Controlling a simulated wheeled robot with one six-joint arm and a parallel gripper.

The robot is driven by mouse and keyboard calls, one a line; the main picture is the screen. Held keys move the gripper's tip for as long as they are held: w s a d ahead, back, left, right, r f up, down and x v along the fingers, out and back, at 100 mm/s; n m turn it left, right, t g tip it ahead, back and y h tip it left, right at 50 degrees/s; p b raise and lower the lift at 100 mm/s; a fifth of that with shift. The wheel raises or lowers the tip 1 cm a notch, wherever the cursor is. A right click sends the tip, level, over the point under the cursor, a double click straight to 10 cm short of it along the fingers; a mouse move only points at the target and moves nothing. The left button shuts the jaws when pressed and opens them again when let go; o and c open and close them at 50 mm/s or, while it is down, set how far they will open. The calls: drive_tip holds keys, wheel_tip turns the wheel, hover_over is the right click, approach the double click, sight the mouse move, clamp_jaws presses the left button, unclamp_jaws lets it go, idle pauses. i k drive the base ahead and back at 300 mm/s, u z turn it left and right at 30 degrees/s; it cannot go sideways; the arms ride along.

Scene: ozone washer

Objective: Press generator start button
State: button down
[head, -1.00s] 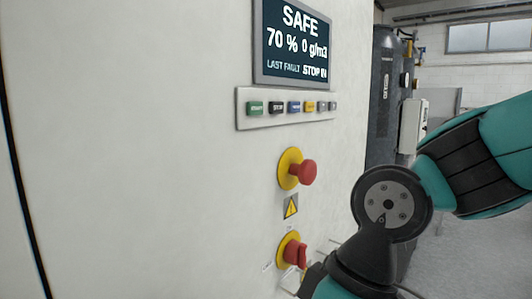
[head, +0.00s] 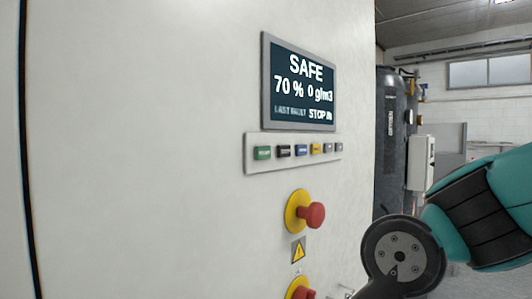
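The generator cabinet (head: 140,150) has a dark display (head: 301,90) reading "SAFE", "70 %", "0 g/m3", "LAST FAULT" and "STOP IN". Below it is a pale strip with a row of small buttons. The leftmost is a green button (head: 263,153), which looks like the start button, though its label is too small to read surely. A dark button (head: 284,151) and a blue button (head: 301,150) are beside it. My arm shows at the lower right, apart from the button strip. My gripper is outside the picture.
A red mushroom button (head: 313,215) on a yellow ring sticks out below the strip, with a warning triangle (head: 298,250) under it. A second red knob (head: 303,292) is cut off at the bottom edge. A dark tank (head: 392,130) and a white box (head: 420,162) stand behind at right.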

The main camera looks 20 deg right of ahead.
sight(262, 153)
drive_tip(key=z, duration=2.55)
drive_tip(key=k, duration=1)
drive_tip(key=u, duration=0.7)
